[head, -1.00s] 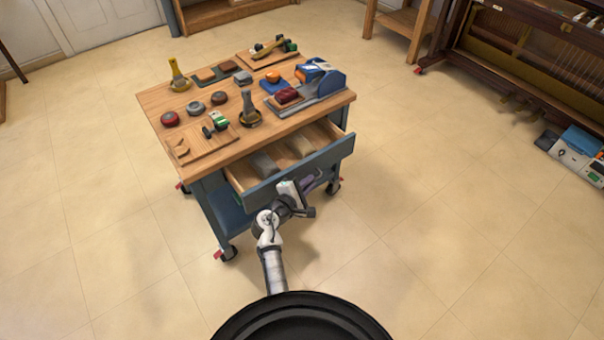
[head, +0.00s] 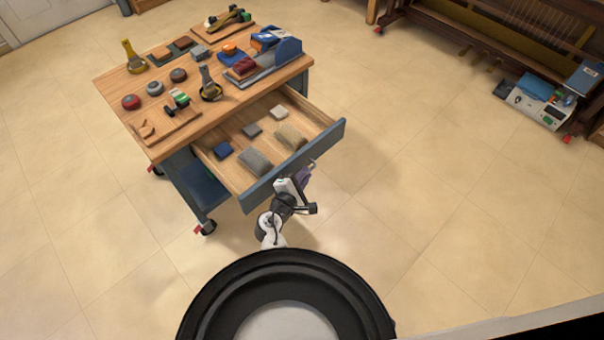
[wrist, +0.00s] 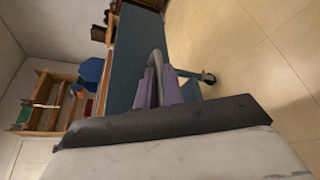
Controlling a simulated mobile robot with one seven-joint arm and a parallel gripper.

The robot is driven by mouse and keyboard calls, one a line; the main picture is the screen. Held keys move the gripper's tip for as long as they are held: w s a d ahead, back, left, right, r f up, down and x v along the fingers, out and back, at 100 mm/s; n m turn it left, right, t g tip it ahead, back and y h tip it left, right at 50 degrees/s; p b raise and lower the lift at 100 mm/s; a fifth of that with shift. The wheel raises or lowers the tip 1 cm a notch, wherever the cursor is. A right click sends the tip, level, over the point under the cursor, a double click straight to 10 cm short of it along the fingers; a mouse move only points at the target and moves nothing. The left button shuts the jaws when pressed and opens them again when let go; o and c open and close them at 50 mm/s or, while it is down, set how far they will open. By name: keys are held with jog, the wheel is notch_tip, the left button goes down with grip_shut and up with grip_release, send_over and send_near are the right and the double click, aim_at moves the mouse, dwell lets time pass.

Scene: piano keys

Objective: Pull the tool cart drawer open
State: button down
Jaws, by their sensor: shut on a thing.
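The tool cart (head: 160,141) has a wooden top and a blue-grey frame. Its drawer (head: 231,178) is pulled well out toward me, and its wooden inside shows several grey, tan and blue blocks. My gripper (head: 305,176) is at the outer face of the drawer front. In the wrist view my gripper (wrist: 165,88) has its purple fingers at the curved grey drawer handle (wrist: 157,60), and they are shut on it. The blue-grey drawer front (wrist: 125,65) fills the area behind the handle. The fingertips are partly hidden by the handle.
Several tools and tins stand on the cart top, with a blue-grey holder (head: 287,50) at its right end. The cart stands on casters (head: 207,228). A piano frame (head: 470,40) and a white box (head: 537,106) are at the upper right. The floor (head: 420,190) to the right is clear.

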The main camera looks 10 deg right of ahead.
jog(key=c, duration=1.5)
grip_release()
